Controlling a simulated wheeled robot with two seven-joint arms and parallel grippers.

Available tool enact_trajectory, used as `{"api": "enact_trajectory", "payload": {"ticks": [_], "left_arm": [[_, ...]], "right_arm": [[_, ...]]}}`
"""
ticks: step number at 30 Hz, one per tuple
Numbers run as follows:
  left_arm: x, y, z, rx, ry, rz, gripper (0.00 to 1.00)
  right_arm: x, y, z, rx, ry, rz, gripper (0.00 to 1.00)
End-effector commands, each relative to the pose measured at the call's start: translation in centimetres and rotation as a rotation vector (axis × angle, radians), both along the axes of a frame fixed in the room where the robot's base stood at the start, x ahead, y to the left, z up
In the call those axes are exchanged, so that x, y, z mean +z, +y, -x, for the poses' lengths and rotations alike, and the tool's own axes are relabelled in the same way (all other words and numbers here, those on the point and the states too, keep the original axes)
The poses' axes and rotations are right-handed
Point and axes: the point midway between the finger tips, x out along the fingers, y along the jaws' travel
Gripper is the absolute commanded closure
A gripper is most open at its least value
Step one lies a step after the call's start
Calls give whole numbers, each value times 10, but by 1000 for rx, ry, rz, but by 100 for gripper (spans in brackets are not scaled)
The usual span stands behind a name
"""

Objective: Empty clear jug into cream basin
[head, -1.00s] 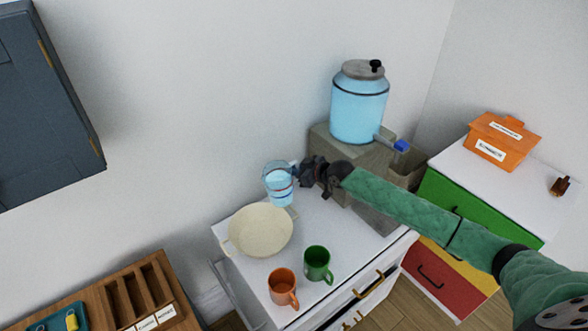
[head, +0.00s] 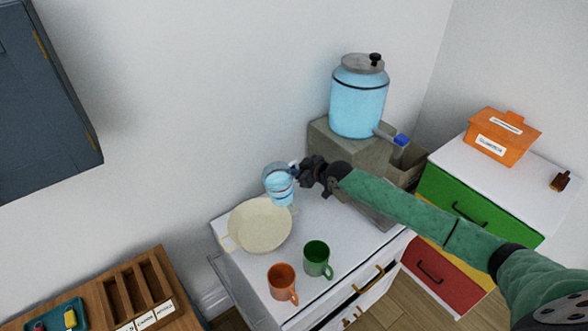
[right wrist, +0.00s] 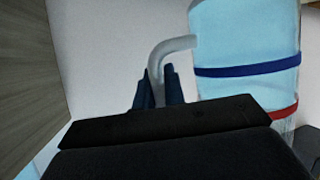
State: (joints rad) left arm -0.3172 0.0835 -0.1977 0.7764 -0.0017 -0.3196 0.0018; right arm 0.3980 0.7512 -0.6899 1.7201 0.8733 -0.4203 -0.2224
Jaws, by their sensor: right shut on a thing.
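The clear jug (head: 277,184) holds light blue liquid and is held above the back right rim of the cream basin (head: 262,228), tilted a little. In the right wrist view the jug (right wrist: 245,100) shows a blue band and a red band, with its handle between my fingers. My right gripper (head: 298,172) is shut on the jug's handle; it also shows in the right wrist view (right wrist: 160,88). The basin stands on the white cabinet top, and its inside looks empty. My left gripper is in no view.
An orange mug (head: 282,282) and a green mug (head: 317,258) stand in front of the basin. A blue dispenser (head: 358,100) stands on a grey block (head: 345,150) behind my right arm. A wooden organizer (head: 140,290) is at lower left.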

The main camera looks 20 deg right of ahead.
Motion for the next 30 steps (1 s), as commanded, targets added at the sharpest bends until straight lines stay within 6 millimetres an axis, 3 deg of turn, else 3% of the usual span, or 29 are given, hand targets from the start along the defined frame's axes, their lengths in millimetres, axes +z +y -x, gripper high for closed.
{"api": "enact_trajectory", "payload": {"ticks": [11,30], "left_arm": [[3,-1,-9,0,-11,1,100],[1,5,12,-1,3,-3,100]], "right_arm": [[-4,-1,-1,0,-12,18,100],[1,-2,-2,0,-32,55,100]]}}
